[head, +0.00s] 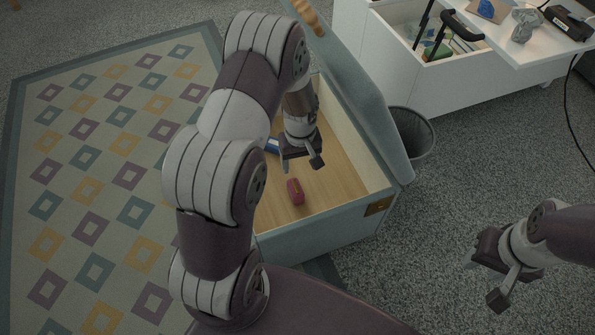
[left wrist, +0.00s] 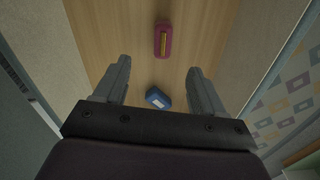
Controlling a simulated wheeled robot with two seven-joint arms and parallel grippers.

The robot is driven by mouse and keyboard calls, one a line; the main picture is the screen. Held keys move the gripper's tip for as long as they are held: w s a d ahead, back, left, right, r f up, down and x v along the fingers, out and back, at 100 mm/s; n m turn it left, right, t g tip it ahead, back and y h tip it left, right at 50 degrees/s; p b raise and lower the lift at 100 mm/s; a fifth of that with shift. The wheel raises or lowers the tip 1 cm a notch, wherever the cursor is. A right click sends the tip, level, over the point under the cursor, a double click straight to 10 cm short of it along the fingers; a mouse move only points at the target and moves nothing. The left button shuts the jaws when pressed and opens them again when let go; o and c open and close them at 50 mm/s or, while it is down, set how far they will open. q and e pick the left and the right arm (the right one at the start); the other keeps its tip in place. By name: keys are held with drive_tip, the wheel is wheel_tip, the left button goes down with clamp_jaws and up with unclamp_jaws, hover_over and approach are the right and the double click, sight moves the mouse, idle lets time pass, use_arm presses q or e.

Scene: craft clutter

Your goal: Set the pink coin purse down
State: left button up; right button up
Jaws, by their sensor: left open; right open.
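The pink coin purse (head: 295,192) lies on the wooden floor of an open chest (head: 325,234). It also shows in the left wrist view (left wrist: 162,41), beyond the fingertips, with a yellow strip on top. My left gripper (head: 303,166) is inside the chest, above and apart from the purse. Its two fingers are spread with nothing held between them, as the left wrist view (left wrist: 160,80) shows. My right gripper (head: 484,279) is open and empty at the lower right, over the carpet.
A blue item with a white label (left wrist: 158,98) lies in the chest, partly hidden by my left gripper in the head view (head: 272,146). The raised lid (head: 362,95) stands at the chest's right. A waste bin (head: 412,135) and white drawer unit (head: 440,85) stand beyond.

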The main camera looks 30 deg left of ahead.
use_arm(q)
drive_tip(key=s+d+r+m, duration=0.3)
drive_tip(key=s+r+m, duration=0.1)
drive_tip(key=s+r, duration=0.2)
drive_tip(key=s+d+r+m+t, duration=0.1)
drive_tip(key=s+d+r+m, duration=0.3)
drive_tip(key=s+r, duration=0.3)
drive_tip(key=shift+r+m, duration=0.3)
drive_tip(key=shift+r, duration=0.55)
drive_tip(key=shift+c, duration=0.3)
